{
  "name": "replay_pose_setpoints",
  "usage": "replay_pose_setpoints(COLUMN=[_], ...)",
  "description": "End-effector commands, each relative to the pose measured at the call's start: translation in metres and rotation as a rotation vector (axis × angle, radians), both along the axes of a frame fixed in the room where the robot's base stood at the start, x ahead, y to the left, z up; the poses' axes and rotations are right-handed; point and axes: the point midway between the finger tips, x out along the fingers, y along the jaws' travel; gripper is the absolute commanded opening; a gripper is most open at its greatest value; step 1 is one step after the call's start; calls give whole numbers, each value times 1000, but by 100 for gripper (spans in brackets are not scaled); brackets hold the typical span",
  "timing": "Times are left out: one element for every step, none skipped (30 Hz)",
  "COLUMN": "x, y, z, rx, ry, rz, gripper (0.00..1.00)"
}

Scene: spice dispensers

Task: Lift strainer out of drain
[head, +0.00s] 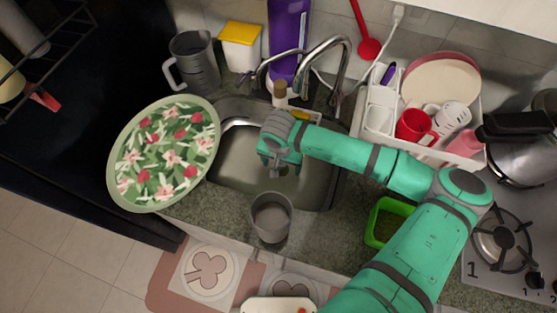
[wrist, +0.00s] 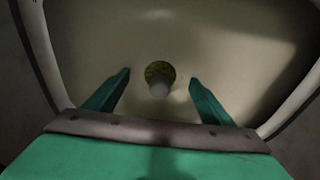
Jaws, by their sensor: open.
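The sink basin (head: 235,165) lies below my arm in the head view. In the wrist view, the basin floor (wrist: 225,50) fills most of the picture. My gripper (wrist: 158,80) is open, with one finger on either side of the strainer in the picture. The fingers look apart from it, and the height between them is hard to tell. In the head view my gripper (head: 279,163) hangs over the basin and hides most of the drain.
A chrome faucet (head: 335,45) arches behind the basin. A grey cup (head: 271,217) stands at its front edge, and a floral plate (head: 165,153) at its left. A dish rack (head: 465,145) with a red mug and a green tray (head: 383,222) are on the right.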

Motion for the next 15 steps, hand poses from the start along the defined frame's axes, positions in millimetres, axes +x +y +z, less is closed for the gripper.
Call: replay_pose_setpoints(x=[0, 0, 0, 0, 0, 0, 0, 0, 0, 0, 0, 0, 0, 0, 0], y=[0, 0, 0, 0, 0, 0, 0, 0, 0, 0, 0, 0, 0, 0, 0], z=[-1, -2, -2, -2, -2, -2, -2, -2, -2, -2, -2, -2, -2, -2, -2], rx=[0, 0, 0, 0, 0, 0, 0, 0, 0, 0, 0, 0, 0, 0, 0], ry=[0, 0, 0, 0, 0, 0, 0, 0, 0, 0, 0, 0, 0, 0, 0], rz=[0, 0, 0, 0, 0, 0, 0, 0, 0, 0, 0, 0, 0, 0, 0], gripper=[76, 76, 76, 76, 76, 76, 76, 76, 76, 69, 62, 52, 45, 38, 33])
